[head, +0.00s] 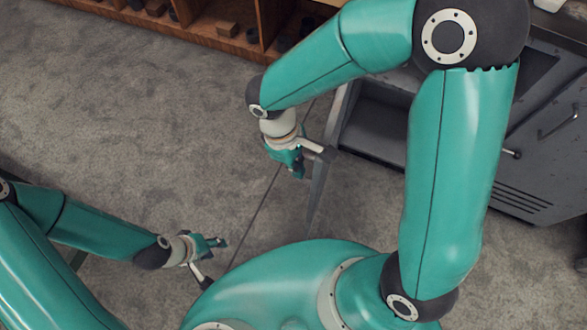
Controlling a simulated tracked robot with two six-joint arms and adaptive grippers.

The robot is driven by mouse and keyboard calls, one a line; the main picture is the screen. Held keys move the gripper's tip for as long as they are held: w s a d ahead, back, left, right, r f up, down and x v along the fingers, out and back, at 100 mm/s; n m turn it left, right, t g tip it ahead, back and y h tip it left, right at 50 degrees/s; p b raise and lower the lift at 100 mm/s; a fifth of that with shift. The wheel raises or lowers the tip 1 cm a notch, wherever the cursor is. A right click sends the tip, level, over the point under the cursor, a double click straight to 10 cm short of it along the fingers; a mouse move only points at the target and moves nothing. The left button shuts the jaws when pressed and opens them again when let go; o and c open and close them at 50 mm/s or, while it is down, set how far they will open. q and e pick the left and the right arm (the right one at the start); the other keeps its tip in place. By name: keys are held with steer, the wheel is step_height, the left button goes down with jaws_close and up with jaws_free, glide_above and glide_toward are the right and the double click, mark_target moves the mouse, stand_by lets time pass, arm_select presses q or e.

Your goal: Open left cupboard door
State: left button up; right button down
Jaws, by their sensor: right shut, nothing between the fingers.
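The grey cupboard (528,150) stands at the right, partly hidden behind my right arm. Its left door (317,192) stands swung out from the front, seen nearly edge-on, and the dark compartment (376,122) behind it is exposed. My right gripper (308,160) is shut and empty by the outer, left side of this door, near its hinge end. Whether it touches the door cannot be told. My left gripper (212,262) is open and empty, low at the left over the floor, apart from the door.
A wooden shelf unit (215,42) with small dark items runs along the back. The cupboard's right part has a handle (560,122) and vent slots. The grey floor (130,110) at the left is clear.

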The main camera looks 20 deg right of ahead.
steer(key=p+v, duration=0.8)
steer(key=v, duration=0.2)
steer(key=shift+a, duration=0.35)
